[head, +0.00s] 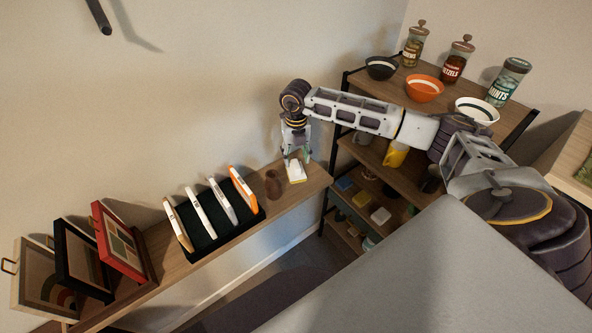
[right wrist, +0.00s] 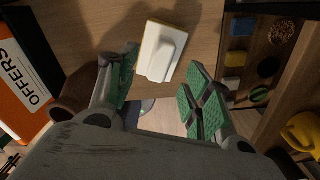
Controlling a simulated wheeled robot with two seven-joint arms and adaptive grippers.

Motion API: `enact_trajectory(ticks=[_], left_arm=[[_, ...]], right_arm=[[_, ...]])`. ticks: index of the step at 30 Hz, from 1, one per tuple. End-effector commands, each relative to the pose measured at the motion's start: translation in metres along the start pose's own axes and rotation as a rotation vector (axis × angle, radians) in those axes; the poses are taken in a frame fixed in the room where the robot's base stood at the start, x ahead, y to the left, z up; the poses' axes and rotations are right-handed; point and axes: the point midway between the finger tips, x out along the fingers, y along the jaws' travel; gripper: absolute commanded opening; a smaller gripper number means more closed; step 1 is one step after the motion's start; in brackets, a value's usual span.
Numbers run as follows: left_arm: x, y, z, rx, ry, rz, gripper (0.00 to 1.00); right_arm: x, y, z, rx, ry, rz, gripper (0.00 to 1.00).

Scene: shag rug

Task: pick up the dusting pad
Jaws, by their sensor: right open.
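The dusting pad (head: 296,173) is a small white block with a raised handle and a yellow underside. It lies on the right end of the long wooden wall shelf (head: 318,178). In the right wrist view the pad (right wrist: 163,50) lies flat on the wood, just ahead of the fingertips. My right gripper (head: 297,156) points down over the pad, and in the right wrist view it (right wrist: 165,85) is open, its green-padded fingers apart with nothing between them. Whether a finger touches the pad, I cannot tell. My left gripper is not in view.
A brown vase (head: 273,184) stands close left of the pad. A dark rack (head: 222,236) holds upright binders, with picture frames (head: 118,243) further left. A shelving unit (head: 513,112) with bowls, jars and mugs stands at right. A grey surface (head: 420,285) fills the foreground.

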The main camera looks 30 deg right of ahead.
Motion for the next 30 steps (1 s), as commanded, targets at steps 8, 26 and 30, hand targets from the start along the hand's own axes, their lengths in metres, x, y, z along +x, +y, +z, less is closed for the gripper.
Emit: enact_trajectory(ticks=[8,26,30], left_arm=[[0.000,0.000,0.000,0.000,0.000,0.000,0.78],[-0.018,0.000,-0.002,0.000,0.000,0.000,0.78],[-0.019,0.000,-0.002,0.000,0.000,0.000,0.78]], right_arm=[[0.001,0.000,0.000,0.000,-0.001,0.000,0.50],[0.039,0.000,0.002,0.000,0.001,0.000,0.50],[0.050,0.000,0.002,0.000,0.000,0.000,0.50]])
